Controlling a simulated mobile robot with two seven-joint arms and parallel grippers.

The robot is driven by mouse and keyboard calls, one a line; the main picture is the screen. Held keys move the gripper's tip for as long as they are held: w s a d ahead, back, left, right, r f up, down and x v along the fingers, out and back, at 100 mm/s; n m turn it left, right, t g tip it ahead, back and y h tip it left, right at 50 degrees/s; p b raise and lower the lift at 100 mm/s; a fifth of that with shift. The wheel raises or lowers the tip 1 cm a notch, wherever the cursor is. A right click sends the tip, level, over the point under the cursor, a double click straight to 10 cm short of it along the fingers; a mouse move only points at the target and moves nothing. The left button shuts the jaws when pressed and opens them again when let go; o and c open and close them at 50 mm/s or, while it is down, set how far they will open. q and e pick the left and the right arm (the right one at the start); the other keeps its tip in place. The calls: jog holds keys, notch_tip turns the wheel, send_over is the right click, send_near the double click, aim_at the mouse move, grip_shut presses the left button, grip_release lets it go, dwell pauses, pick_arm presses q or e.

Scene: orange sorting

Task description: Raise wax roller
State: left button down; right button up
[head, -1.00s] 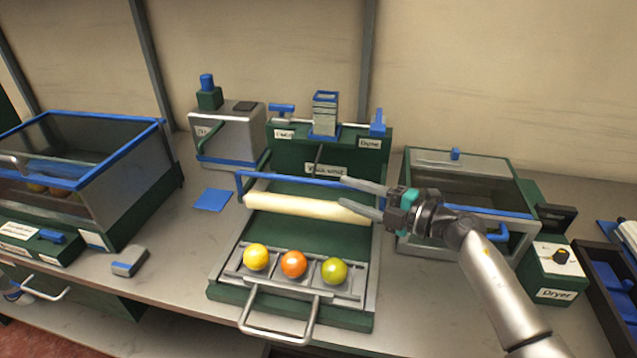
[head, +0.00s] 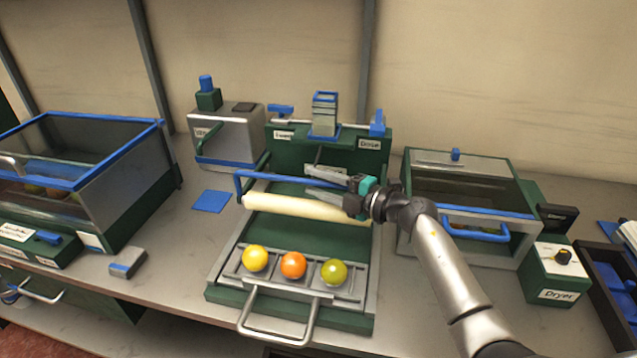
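The wax roller (head: 290,206) is a cream cylinder lying across the green waxing station, with a blue bar (head: 262,178) on its frame just behind and above it. My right gripper (head: 308,184) reaches in from the right over the right half of the roller, its fingers pointing left and spread apart. The blue bar passes by the fingers; I cannot tell whether they touch it. A yellow, an orange and a green fruit (head: 334,271) sit in the metal tray (head: 240,268) in front of the roller. My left gripper is not in view.
A glass-walled tank (head: 110,165) stands at the left. A lidded green box (head: 460,165) and the dryer control (head: 558,268) stand at the right. A grey block (head: 127,263) and blue pad (head: 211,201) lie on the counter. The tray handle (head: 275,335) juts forward.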

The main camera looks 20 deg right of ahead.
grip_shut()
dwell(1.2)
